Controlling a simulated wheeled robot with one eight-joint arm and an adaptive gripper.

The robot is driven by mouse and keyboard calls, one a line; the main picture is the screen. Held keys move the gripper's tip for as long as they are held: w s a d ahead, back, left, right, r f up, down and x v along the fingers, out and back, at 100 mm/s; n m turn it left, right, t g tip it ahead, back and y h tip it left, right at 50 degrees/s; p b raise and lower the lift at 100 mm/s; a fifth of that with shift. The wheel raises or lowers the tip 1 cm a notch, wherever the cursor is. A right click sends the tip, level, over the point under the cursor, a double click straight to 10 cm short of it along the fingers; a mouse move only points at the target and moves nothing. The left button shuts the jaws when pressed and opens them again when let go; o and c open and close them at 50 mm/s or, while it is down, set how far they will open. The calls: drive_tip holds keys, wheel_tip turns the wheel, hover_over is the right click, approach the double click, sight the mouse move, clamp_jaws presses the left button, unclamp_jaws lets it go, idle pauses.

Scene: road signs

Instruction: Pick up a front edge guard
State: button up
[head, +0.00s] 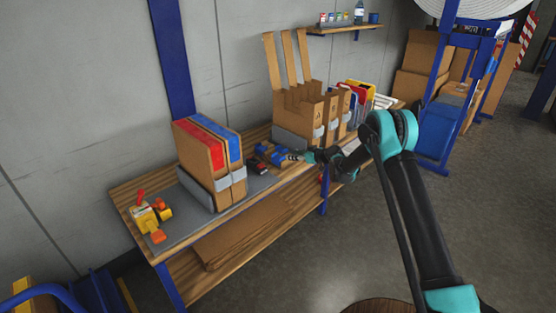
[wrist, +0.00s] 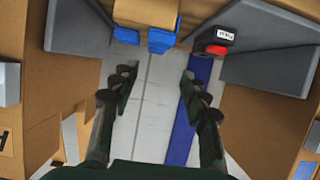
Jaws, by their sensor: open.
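My gripper (head: 310,157) is open and empty, reaching over the workbench between two groups of cardboard boxes; its fingers also show in the wrist view (wrist: 158,76). Small blue pieces (head: 279,157) lie on the bench just left of the gripper. In the wrist view blue pieces (wrist: 160,41) sit against a tan block, ahead of the fingertips and apart from them. Grey angled pieces lie along the lower box edges, one at left (wrist: 78,27) and one at right (wrist: 265,50). I cannot tell for certain which piece is a front edge guard.
A cardboard box pair (head: 207,160) with red and blue tops stands left. Labelled open cartons (head: 305,110) stand right. A black and red device (wrist: 219,40) lies near the right fingertip. A yellow tape tool (head: 146,217) is at the bench's left end. Open floor lies in front.

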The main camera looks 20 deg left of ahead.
sight(277, 157)
drive_tip(key=x, duration=1.3)
drive_tip(key=shift+w+a, duration=0.3)
drive_tip(key=c, duration=0.8)
drive_tip(key=shift+r, duration=0.1)
